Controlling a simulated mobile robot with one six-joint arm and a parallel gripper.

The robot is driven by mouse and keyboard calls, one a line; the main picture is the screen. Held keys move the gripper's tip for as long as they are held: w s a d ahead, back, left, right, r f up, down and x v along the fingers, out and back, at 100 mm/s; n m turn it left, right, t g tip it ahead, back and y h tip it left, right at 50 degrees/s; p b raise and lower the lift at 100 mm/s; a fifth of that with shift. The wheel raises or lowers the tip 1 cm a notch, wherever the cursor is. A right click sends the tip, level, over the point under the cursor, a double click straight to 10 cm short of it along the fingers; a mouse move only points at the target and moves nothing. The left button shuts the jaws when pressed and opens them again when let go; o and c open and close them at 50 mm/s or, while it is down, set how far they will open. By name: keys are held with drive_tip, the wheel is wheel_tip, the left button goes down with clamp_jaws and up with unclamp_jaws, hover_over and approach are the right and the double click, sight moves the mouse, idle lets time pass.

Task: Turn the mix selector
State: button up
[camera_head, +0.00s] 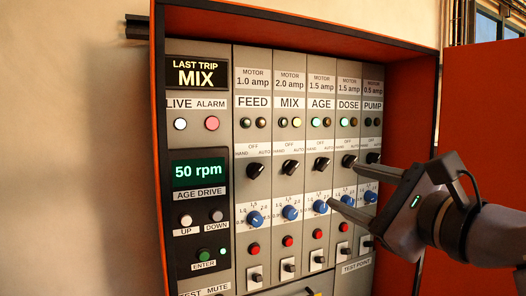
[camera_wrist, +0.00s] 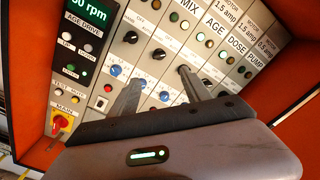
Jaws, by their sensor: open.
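The mix selector (camera_head: 290,168) is a black rotary knob marked HAND, OFF and AUTO, below the MIX label (camera_head: 290,103) on the grey panel. I cannot tell its exact setting. A black knob (camera_wrist: 159,55) that looks like the same selector shows in the wrist view, beyond and between my fingertips. My gripper (camera_head: 360,186) is open and empty, in front of the panel. In the head view its two fingers overlap the AGE, DOSE and PUMP columns, right of the mix selector. In the wrist view (camera_wrist: 160,78) the fingers point at the panel, apart from the mix selector.
Similar black selectors for FEED (camera_head: 256,170) and AGE (camera_head: 321,164) flank it closely. Blue dials (camera_head: 290,212) and red buttons (camera_head: 288,241) sit below. An orange cabinet frame (camera_head: 158,130) surrounds the panel, with an open orange door (camera_head: 485,110) at the right.

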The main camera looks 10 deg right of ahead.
sight(295, 168)
drive_tip(key=p+x, duration=0.2)
drive_tip(key=x, duration=1.4)
drive_tip(key=shift+w+a+f, duration=0.1)
drive_tip(key=shift+w+f, duration=0.05)
drive_tip(key=shift+w, duration=0.15)
drive_tip(key=shift+s, duration=0.1)
clamp_jaws()
